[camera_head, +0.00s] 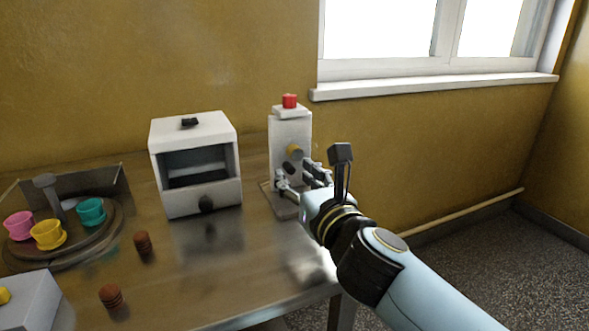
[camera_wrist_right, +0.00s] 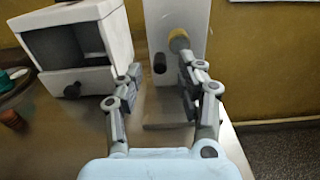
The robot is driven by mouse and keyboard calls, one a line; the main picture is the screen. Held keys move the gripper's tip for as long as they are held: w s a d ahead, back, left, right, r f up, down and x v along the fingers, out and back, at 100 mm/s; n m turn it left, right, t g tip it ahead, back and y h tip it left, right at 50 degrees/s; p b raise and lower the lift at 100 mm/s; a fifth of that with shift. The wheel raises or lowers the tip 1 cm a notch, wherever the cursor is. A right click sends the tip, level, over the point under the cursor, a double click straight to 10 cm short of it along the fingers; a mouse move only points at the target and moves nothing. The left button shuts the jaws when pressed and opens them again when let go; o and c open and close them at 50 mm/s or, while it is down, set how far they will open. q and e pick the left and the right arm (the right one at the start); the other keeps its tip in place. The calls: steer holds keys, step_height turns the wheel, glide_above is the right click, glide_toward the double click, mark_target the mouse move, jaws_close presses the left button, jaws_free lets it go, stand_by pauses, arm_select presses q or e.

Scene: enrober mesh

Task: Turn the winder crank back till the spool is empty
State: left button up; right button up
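The winder looks to be the tall pale block (camera_head: 290,133) with a red cap on top, standing near the table's back right corner. On its front is a yellow-orange round part (camera_head: 295,151), also seen in the right wrist view (camera_wrist_right: 179,39). A black knob (camera_wrist_right: 160,63) sits lower left of it, probably the crank handle. I cannot clearly make out the spool or any thread. My right gripper (camera_head: 297,174) is in front of the block. In its wrist view the fingers (camera_wrist_right: 161,76) are spread with the black knob beyond the gap, nothing held. My left gripper is not in view.
A white box with an open front and black knobs (camera_head: 222,191) stands left of the winder. Farther left are a round wooden stand (camera_head: 108,226) with coloured cups and two brown ribbed pieces (camera_head: 143,243). The table's right edge is close to my arm. The wall is behind.

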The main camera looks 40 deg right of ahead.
steer(key=shift+w+d, duration=0.15)
steer(key=shift+w, duration=0.5)
jaws_close()
steer(key=shift+n, duration=0.3)
